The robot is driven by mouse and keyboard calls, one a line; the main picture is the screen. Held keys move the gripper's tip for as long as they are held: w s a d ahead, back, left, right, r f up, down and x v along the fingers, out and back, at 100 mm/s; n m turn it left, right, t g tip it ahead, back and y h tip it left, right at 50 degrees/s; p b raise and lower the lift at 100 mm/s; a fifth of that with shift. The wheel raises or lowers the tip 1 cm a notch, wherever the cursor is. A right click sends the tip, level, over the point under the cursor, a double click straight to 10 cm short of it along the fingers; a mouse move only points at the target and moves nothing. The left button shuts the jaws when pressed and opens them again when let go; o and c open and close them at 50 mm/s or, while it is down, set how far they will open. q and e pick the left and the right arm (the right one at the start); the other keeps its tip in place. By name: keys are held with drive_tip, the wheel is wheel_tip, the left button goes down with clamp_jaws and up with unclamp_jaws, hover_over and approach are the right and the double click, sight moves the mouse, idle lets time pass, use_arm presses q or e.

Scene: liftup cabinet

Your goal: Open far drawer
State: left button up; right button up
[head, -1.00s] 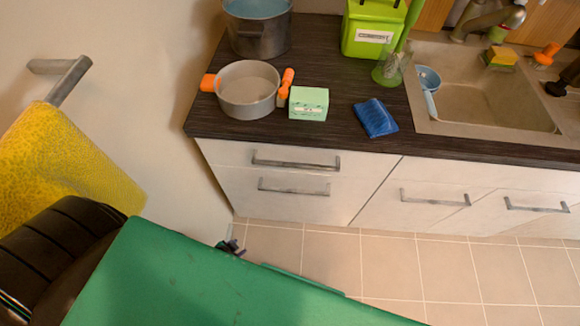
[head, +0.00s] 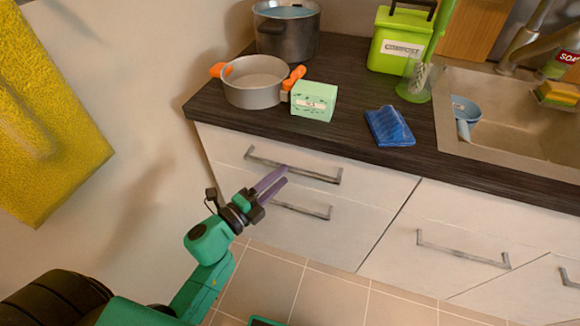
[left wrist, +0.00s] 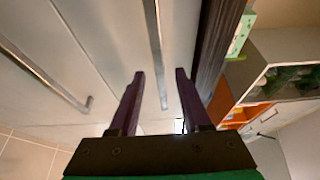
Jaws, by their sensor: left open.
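The white drawer unit at the counter's left end has two stacked fronts, an upper drawer (head: 228,145) and a lower drawer (head: 232,187). The upper one has a grey bar handle (head: 318,176); the lower one has a similar handle (head: 312,212). My left gripper (head: 281,175) is in front of the upper drawer, just below its handle in the head view. In the left wrist view, my left gripper (left wrist: 159,73) is open, with one bar handle (left wrist: 153,40) running between its purple fingers. Contact cannot be told. Another handle (left wrist: 40,72) lies to the left. My right gripper is not seen.
The dark countertop (head: 350,75) above holds a pan (head: 255,84), a pot (head: 287,35), a green box (head: 313,101), a blue cloth (head: 390,127) and a compost bin (head: 400,40). A yellow towel (head: 45,120) hangs at left.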

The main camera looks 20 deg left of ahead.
sight(290, 168)
use_arm(q)
drive_tip(key=x, duration=0.4)
drive_tip(key=shift+w+d, duration=0.1)
drive_tip(key=shift+w, duration=0.15)
clamp_jaws()
drive_tip(key=shift+f, duration=0.1)
idle(1.0)
